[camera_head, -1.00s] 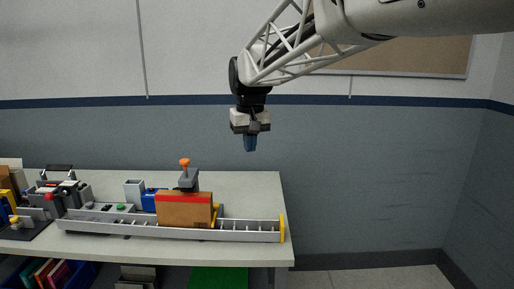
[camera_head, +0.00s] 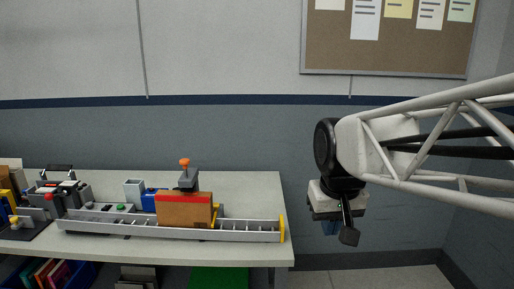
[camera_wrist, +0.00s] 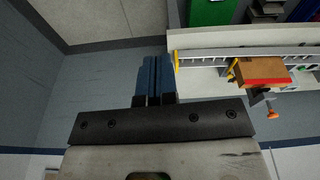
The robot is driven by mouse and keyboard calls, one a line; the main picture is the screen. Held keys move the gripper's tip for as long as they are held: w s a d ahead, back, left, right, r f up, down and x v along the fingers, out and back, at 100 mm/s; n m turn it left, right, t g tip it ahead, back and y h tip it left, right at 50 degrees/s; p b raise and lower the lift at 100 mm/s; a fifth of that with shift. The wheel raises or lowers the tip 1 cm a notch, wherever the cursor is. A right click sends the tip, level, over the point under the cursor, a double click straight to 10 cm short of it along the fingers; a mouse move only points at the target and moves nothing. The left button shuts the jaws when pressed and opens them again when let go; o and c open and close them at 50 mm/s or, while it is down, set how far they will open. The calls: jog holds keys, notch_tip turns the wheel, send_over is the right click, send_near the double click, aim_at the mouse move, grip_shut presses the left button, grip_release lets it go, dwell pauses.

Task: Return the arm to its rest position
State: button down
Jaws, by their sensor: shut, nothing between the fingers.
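My gripper (camera_head: 331,228) hangs to the right of the table in the head view, clear of the table's right edge and partly hidden behind a dark wrist part. In the wrist view its two blue fingers (camera_wrist: 155,76) are together with nothing between them. My white lattice arm reaches in from the right of the head view.
A pale table (camera_head: 250,190) stands at the left. It bears a long grey rail (camera_head: 120,226) with a yellow end, a brown box with a red stripe (camera_head: 183,211), and several small devices. A cork board (camera_head: 330,45) hangs on the wall. The floor right of the table is clear.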

jog(key=s+d+f+m, duration=0.1)
jog(key=s+d+f, duration=0.3)
jog(key=s+f, duration=0.4)
jog(key=s, duration=0.4)
